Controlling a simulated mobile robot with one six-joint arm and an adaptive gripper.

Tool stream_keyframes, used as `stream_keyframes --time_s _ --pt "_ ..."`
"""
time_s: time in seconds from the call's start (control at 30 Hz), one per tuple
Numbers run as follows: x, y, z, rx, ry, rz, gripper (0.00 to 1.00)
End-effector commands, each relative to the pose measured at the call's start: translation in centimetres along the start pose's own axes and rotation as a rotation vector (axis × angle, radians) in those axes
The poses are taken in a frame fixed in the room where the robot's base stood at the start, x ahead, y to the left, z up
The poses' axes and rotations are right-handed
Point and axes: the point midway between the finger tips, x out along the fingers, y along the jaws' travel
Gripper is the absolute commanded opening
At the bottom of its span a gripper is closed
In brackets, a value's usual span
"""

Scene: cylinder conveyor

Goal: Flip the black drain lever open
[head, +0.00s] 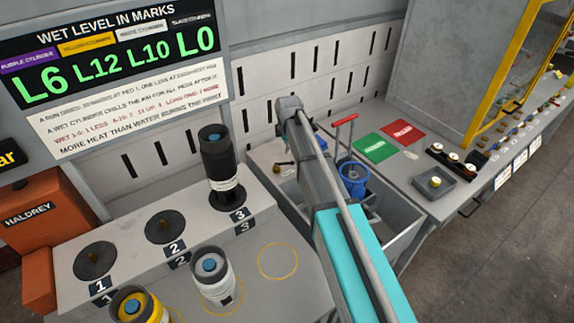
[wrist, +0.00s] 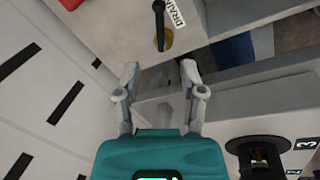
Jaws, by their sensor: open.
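The black drain lever (wrist: 159,14) is at the top of the wrist view, on a brass base (wrist: 163,40) beside a white label reading "DRAIN" (wrist: 174,14). Its upper end is cut off by the frame edge. In the head view, a small dark lever (head: 284,163) shows on the pale ledge left of my arm. My gripper (wrist: 160,72) is open and empty in the wrist view. Its fingertips point toward the lever and appear apart from it. In the head view my arm hides the gripper.
A basin (head: 405,216) holds a blue bucket (head: 354,180) beside a red-handled post (head: 345,118). A black cylinder (head: 219,165) stands on station 3. White (head: 214,278) and yellow (head: 150,306) cylinders stand in front. The slotted wall (wrist: 38,95) is close on the left.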

Motion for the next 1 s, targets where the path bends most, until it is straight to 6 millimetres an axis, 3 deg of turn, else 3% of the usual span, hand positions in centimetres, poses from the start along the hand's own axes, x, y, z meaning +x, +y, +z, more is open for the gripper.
stream_keyframes --time_s 1.0 --pt "8.3 0.0 0.2 0.002 0.000 0.000 0.53"
